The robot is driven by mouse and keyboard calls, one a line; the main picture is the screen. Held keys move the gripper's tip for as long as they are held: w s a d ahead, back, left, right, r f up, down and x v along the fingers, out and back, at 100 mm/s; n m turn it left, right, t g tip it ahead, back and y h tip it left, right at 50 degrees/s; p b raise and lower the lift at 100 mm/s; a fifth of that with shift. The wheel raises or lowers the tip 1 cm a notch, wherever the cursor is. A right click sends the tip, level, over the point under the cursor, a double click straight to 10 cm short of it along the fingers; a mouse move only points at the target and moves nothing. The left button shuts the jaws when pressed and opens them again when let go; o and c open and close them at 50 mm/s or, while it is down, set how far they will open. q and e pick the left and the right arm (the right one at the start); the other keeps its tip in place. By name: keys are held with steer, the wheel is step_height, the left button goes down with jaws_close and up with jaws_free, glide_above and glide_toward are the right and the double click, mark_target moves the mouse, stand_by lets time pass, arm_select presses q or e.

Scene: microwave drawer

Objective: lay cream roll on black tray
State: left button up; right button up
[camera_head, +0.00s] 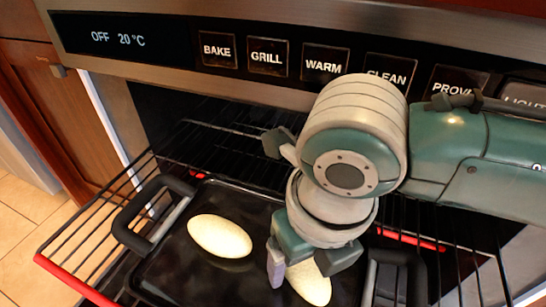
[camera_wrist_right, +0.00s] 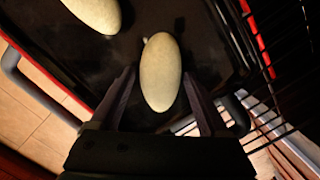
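The black tray (camera_head: 178,277) lies on the pulled-out oven rack and has a dark raised handle at each side. One cream roll (camera_head: 219,236) lies on the tray's left part, clear of my gripper; it also shows at the top of the right wrist view (camera_wrist_right: 97,12). A second cream roll (camera_head: 308,283) lies on the tray under my right gripper (camera_head: 307,270), which partly hides it. In the right wrist view this roll (camera_wrist_right: 160,72) sits between the two open fingers, with a small gap on each side. My left gripper is out of view.
The wire rack (camera_head: 98,238) has a red front edge. The oven control panel (camera_head: 266,57) overhangs the back, close to my right arm. A tray handle (camera_head: 152,215) stands up at the left. Open tray surface lies between the rolls.

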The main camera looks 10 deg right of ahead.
steer(key=shift+o, duration=0.8)
step_height(320, 180, up, 12)
steer(key=s+p, duration=0.1)
steer(key=p, duration=0.6)
steer(key=m+t+y, duration=0.2)
steer(key=m, duration=2.6)
glide_toward(310, 273)
steer(key=s+r, duration=0.4)
steer(key=s+d+m+h, duration=0.2)
steer(key=s+d+m, duration=0.2)
steer(key=d+m, duration=0.3)
steer(key=shift+d+f+m, duration=0.35)
steer(key=shift+f+m, duration=0.05)
steer(key=shift+m, duration=0.4)
